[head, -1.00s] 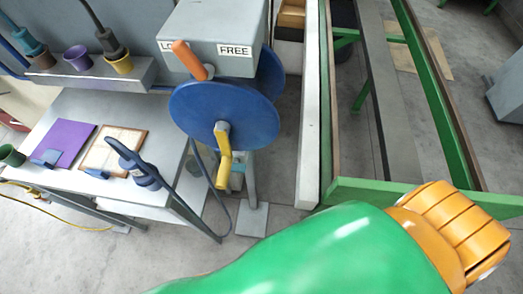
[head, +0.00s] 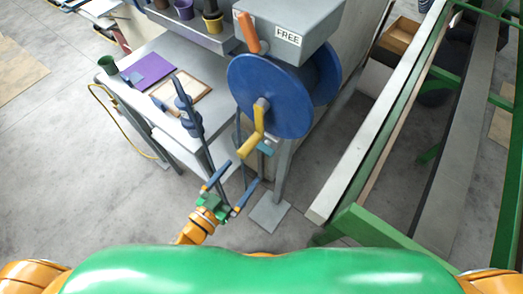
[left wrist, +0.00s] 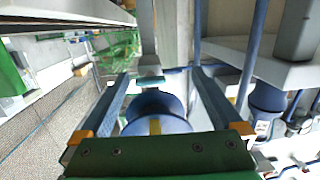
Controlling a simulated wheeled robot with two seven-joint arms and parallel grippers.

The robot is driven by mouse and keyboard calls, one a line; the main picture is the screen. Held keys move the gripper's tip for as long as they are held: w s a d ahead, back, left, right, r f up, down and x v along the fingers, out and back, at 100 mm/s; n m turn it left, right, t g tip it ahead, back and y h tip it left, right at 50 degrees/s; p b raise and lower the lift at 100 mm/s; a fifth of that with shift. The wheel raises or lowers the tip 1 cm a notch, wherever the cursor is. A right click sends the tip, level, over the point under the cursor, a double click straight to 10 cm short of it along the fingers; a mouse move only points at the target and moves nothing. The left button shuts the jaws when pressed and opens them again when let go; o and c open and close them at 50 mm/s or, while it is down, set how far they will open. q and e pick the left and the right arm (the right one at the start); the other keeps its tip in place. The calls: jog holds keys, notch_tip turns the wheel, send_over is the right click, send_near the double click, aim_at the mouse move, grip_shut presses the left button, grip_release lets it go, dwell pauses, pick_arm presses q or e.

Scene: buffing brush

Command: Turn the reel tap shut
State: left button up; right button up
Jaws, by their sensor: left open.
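The reel tap, a small teal handle (head: 267,146), sits below the blue hose reel (head: 262,95), just right of its yellow crank (head: 252,142). In the left wrist view a teal piece (left wrist: 150,79) that looks like this tap shows between and beyond my fingertips. My left gripper (head: 244,172) is open and empty, below the crank and lower left of the tap, its blue fingers pointing up toward them. I cannot tell whether it touches anything. The tap's exact turn is too small to read. My right gripper is out of view.
An orange lever (head: 249,33) stands on the grey reel housing (head: 295,25) beside the FREE label. A green-framed rail (head: 370,125) runs along the right.

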aim_at(262, 151)
pick_arm(q)
jog(key=w+d+r, duration=0.1)
jog(key=w+d, duration=0.1)
jog(key=w+d+r+h, duration=0.1)
jog(key=d, duration=0.1)
jog(key=w+d+r+m+h, duration=0.1)
jog(key=w, duration=0.1)
jog(key=shift+w+d+r, duration=0.3)
jog(key=shift+d+r, duration=0.05)
jog(key=shift+d, duration=0.05)
jog(key=shift+a, duration=0.1)
jog(key=c, duration=1.3)
jog(key=shift+s, duration=0.1)
